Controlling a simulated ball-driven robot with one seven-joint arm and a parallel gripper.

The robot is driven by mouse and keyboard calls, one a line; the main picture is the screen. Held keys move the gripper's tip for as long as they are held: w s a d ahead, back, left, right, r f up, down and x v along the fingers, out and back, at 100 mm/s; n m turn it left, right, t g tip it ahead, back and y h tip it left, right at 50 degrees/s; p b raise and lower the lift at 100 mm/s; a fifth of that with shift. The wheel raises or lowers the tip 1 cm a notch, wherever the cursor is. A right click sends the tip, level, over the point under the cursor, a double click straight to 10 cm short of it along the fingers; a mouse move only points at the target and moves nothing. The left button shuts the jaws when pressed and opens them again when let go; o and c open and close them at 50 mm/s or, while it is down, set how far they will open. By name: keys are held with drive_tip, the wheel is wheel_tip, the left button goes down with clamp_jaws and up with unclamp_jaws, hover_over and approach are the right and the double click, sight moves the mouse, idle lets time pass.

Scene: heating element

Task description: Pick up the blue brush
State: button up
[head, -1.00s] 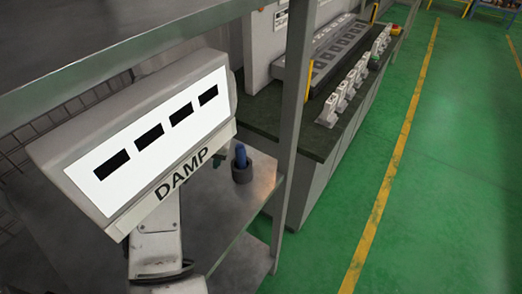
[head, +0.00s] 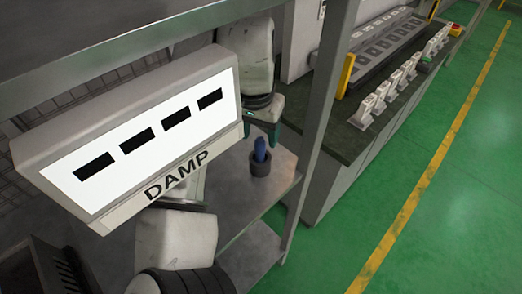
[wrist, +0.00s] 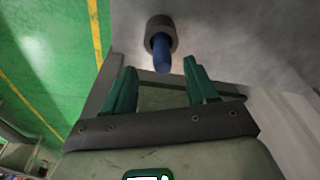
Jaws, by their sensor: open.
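The blue brush (head: 260,150) stands upright in a dark round holder (head: 260,168) on the grey metal shelf, near its right edge. In the wrist view the brush (wrist: 161,55) sticks out of the holder (wrist: 160,27) toward my gripper. My gripper (wrist: 158,78) is open and empty, with a green finger on either side and the brush tip just beyond the gap between them. In the head view my gripper (head: 262,122) is close behind and above the brush, and its fingers are partly hidden.
A box labelled DAMP (head: 140,130) fills the left of the head view and hides part of my arm. A shelf post (head: 322,110) stands right of the brush. Beyond it is a bench (head: 350,140) with a row of switches. The shelf (head: 225,205) around the holder is mostly clear.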

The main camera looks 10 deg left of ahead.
sight(261, 147)
drive_tip(key=f+p, duration=0.1)
drive_tip(key=f, duration=0.2)
drive_tip(key=w+f+p, duration=0.1)
drive_tip(key=f, duration=0.2)
drive_tip(key=shift+w+f, duration=0.2)
drive_tip(key=shift+f, duration=0.1)
drive_tip(key=shift+c, duration=0.2)
clamp_jaws()
